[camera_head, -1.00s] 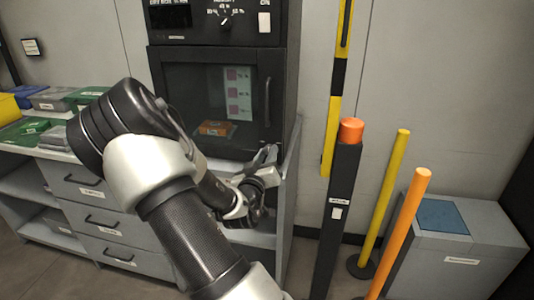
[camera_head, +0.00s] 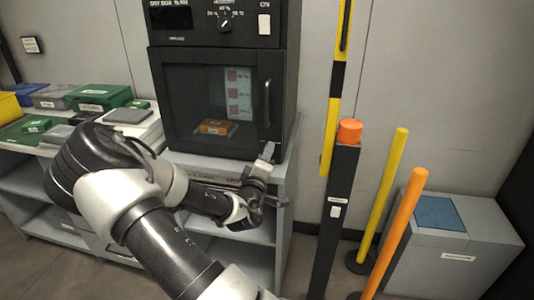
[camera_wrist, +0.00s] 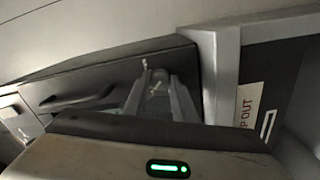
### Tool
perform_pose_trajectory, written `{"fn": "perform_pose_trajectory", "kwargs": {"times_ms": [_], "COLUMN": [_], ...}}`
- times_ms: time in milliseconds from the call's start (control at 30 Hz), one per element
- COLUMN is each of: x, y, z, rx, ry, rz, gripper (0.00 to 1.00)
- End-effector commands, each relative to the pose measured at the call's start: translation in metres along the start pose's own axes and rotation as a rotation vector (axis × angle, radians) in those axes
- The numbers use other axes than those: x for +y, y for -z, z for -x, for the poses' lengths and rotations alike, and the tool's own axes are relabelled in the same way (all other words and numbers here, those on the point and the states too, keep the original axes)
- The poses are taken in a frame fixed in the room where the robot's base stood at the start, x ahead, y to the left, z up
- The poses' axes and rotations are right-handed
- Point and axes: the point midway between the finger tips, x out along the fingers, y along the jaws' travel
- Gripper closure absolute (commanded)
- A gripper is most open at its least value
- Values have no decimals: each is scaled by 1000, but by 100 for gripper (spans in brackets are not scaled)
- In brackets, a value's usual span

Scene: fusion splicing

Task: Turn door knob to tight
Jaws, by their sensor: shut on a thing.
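The dry box (camera_head: 222,100) stands on the counter with its dark windowed door closed. A vertical handle (camera_head: 267,103) is on the door's right side. My gripper (camera_head: 266,157) is at the door's lower right corner, below the handle. In the wrist view my gripper (camera_wrist: 158,98) has its two fingers around the small door knob (camera_wrist: 153,83), shut on it. The fingers hide much of the knob, and I cannot tell its angle. The door handle (camera_wrist: 75,99) shows to the left of the fingers in the wrist view.
An orange item (camera_head: 216,127) is behind the door glass. Green boxes (camera_head: 98,97) and grey boxes are on the counter at left. A dark post with an orange cap (camera_head: 350,131), yellow and orange poles (camera_head: 397,235) and a grey bin (camera_head: 450,235) stand at right.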

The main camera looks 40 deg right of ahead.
Motion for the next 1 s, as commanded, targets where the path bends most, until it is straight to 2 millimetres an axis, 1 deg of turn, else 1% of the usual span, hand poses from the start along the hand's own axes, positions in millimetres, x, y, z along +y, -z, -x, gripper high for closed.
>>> {"fn": "perform_pose_trajectory", "kwargs": {"times_ms": [200, 633, 667, 733, 767, 1000], "x": [0, 0, 0, 0, 0, 0], "y": [-2, -2, -2, -2, -2, -1], "z": [0, 0, 0, 0, 0, 0], "rx": [-2, -3, -3, -2, -2, 0], "ry": [1, 1, 1, 1, 1, 1], "rz": [44, 51, 51, 50, 50, 49], "gripper": [98, 98, 72, 60, 57, 57]}}
